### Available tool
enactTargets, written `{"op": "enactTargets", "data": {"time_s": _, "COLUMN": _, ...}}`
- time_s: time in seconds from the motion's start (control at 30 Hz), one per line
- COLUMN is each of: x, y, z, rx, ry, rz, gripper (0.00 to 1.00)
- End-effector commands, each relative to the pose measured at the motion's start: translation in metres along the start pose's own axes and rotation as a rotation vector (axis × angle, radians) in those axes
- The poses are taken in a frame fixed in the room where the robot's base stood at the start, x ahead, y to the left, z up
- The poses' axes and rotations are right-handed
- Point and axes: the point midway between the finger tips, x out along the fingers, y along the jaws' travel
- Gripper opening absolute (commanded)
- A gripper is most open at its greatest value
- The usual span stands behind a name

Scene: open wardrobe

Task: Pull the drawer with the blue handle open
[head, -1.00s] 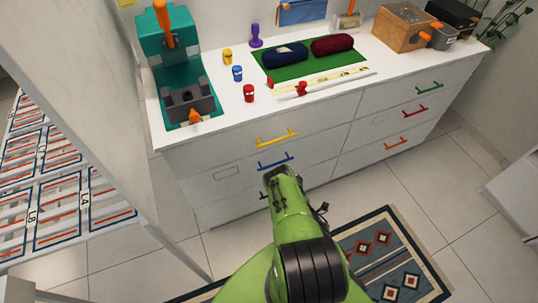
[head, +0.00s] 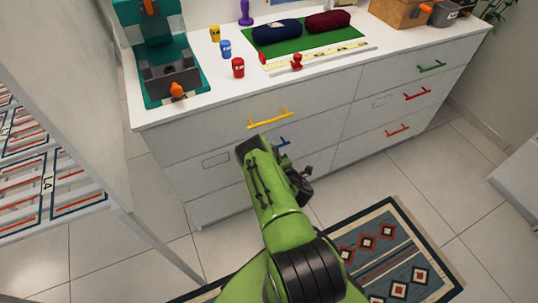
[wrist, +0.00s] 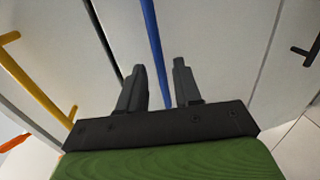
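The blue handle (head: 284,142) is a thin bar on a white drawer (head: 190,166) in the left column, below the yellow-handled drawer. The drawer front looks flush with the dresser. My arm hides most of the handle in the head view. In the wrist view the blue handle (wrist: 152,40) runs down between the two dark fingers of my gripper (wrist: 160,70). The fingers stand apart with gaps on both sides of the bar, and I see no clear contact. In the head view the fingertips are hidden behind the wrist.
A yellow handle (head: 270,118) is just above, and it shows left in the wrist view (wrist: 35,80). A black handle (wrist: 307,50) is at the right there. A wardrobe panel (head: 80,100) stands left. A patterned rug (head: 385,250) lies on the floor.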

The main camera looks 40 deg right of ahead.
Motion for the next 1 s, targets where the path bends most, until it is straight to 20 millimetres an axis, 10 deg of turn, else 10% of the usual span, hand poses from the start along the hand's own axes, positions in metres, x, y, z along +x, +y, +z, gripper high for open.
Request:
{"op": "enactTargets", "data": {"time_s": 0.5, "x": 0.041, "y": 0.0, "z": 0.0, "rx": 0.002, "ry": -0.001, "rz": -0.001, "gripper": 0.33}}
{"op": "enactTargets", "data": {"time_s": 0.73, "x": 0.041, "y": 0.0, "z": 0.0, "rx": 0.001, "ry": -0.001, "rz": -0.001, "gripper": 0.0}}
{"op": "enactTargets", "data": {"time_s": 1.0, "x": 0.041, "y": 0.0, "z": 0.0, "rx": 0.001, "ry": -0.001, "rz": -0.001, "gripper": 0.0}}
